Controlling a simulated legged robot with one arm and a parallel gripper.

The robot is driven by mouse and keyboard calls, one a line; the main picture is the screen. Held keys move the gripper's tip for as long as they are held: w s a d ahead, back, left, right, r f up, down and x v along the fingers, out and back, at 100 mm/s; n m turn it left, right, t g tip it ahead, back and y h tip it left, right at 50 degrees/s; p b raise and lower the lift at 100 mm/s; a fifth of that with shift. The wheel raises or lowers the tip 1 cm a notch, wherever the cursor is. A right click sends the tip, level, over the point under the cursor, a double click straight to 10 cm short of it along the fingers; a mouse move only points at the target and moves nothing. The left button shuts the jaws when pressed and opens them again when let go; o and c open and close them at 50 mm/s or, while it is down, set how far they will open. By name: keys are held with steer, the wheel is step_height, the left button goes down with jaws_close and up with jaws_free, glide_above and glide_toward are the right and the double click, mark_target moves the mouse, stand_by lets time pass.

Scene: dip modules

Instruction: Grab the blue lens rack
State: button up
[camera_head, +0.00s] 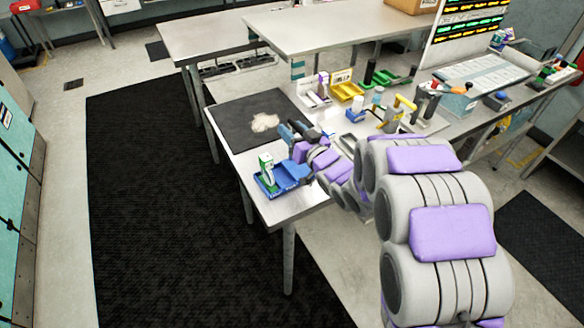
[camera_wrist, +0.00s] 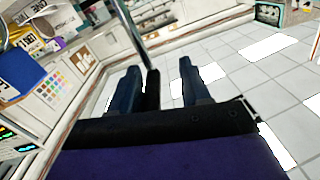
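A blue rack (camera_head: 289,177), the likely lens rack, sits near the front corner of the grey table. A green and white container (camera_head: 267,169) stands in its left part. My gripper (camera_head: 290,131) is over the table, just behind the rack in the picture and apart from it. In the wrist view its two dark fingers (camera_wrist: 160,80) are spread, with nothing held between them. A blue object (camera_wrist: 18,72) shows at the left of the wrist view; I cannot tell whether it is the rack.
A dark mat (camera_head: 238,124) with a pale crumpled item (camera_head: 264,122) covers the table's left part. A white rack (camera_head: 313,98), a yellow bin (camera_head: 346,91) and a green rack (camera_head: 395,79) stand farther back. Black floor matting (camera_head: 150,200) lies clear left of the table.

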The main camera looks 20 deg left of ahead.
steer(key=d, duration=0.2)
steer(key=d+r, duration=0.1)
steer(key=d, duration=0.1)
steer(key=shift+w+d+r, duration=0.1)
steer(key=shift+d, duration=0.15)
steer(key=c, duration=0.6)
steer(key=shift+c, duration=0.7)
steer(key=a, duration=0.1)
steer(key=a+f, duration=0.1)
steer(key=a, duration=0.1)
steer(key=shift+s, duration=0.2)
jaws_close()
steer(key=shift+d, duration=0.8)
